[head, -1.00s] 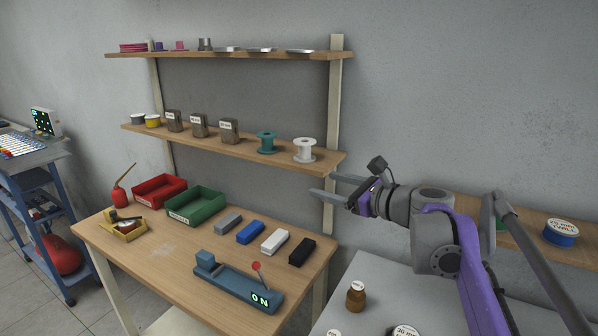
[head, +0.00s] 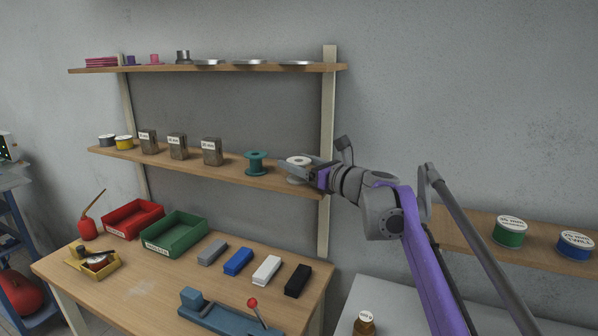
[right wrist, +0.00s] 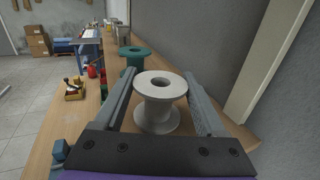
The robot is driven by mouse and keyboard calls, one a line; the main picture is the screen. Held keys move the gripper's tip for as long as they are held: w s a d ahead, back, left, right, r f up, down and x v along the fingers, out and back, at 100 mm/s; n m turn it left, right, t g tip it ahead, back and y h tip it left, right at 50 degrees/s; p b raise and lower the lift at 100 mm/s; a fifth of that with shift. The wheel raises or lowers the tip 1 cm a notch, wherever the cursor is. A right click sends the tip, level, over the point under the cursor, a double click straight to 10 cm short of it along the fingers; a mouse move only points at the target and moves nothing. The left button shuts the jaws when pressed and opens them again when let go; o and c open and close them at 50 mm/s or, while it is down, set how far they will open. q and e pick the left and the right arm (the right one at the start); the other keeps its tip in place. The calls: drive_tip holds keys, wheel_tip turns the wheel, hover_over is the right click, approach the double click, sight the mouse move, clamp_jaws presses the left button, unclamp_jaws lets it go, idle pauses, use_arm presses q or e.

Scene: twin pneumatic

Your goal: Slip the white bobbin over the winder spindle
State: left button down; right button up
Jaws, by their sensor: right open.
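The white bobbin (head: 298,161) stands upright at the right end of the middle shelf. It also shows in the right wrist view (right wrist: 158,118). My right gripper (head: 291,170) is open, with one finger on each side of the bobbin. In the right wrist view its fingers (right wrist: 158,78) have gaps to the bobbin and do not grip it. The gripper partly hides the bobbin in the head view. I cannot make out a winder spindle for sure. A blue device (head: 222,317) with a red-knobbed lever sits at the bench front, partly cut off. My left gripper is not in view.
A teal bobbin (head: 256,163) stands left of the white one on the middle shelf (head: 225,176). A shelf post (head: 328,110) rises close to my right gripper. The top shelf (head: 210,69) is above. Trays and several coloured blocks lie on the bench (head: 150,290).

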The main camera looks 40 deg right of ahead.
sight(290, 176)
drive_tip(key=w, duration=0.3)
drive_tip(key=shift+a+f, duration=0.1)
drive_tip(key=c, duration=0.9)
